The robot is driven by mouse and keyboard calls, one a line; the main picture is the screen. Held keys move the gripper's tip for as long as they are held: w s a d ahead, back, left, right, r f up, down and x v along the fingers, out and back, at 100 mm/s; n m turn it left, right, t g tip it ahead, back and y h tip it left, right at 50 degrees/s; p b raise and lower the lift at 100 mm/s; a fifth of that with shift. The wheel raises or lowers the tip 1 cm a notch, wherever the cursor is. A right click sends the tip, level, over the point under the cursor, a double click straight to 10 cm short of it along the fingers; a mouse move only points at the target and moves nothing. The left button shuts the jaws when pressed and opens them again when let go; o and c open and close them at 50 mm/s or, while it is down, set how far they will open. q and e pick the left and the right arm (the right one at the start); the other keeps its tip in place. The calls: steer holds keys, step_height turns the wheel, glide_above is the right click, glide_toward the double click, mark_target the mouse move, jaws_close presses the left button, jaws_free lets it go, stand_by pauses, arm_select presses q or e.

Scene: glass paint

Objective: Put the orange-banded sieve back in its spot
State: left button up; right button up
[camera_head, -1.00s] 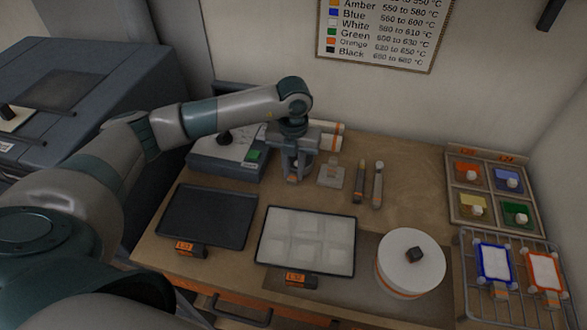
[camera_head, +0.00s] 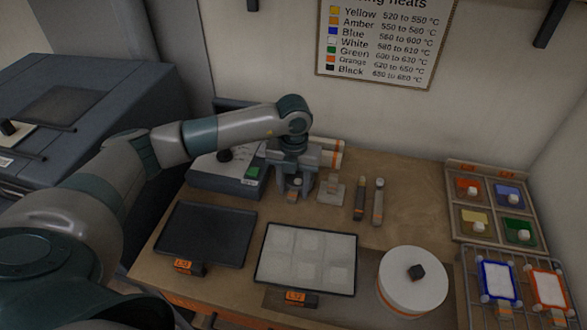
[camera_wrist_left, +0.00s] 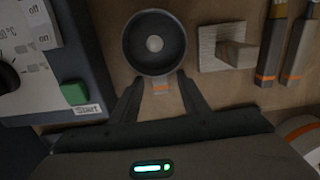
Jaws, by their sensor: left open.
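The sieve (camera_wrist_left: 153,45) is a round dark cup with a pale spot in the middle and a short orange-banded handle. In the left wrist view it stands on the wooden bench, just ahead of my left gripper (camera_wrist_left: 160,92). The two fingers are open, spread on either side of the handle and not closed on it. In the head view my left gripper (camera_head: 294,188) points down at the bench beside the control box, and hides most of the sieve. My right gripper is not in view.
The control box (camera_head: 222,176) with a green button is close on the left. A pale block (camera_head: 331,188) and two banded tools (camera_head: 360,199) are close on the right. A black tray (camera_head: 207,235), a white compartment tray (camera_head: 306,258) and a white round drum (camera_head: 412,283) are in front.

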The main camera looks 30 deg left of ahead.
arm_select(q)
step_height(320, 180, up, 17)
steer(key=b, duration=0.5)
steer(key=shift+r, duration=0.15)
steer(key=shift+s, duration=0.15)
stand_by(0.5)
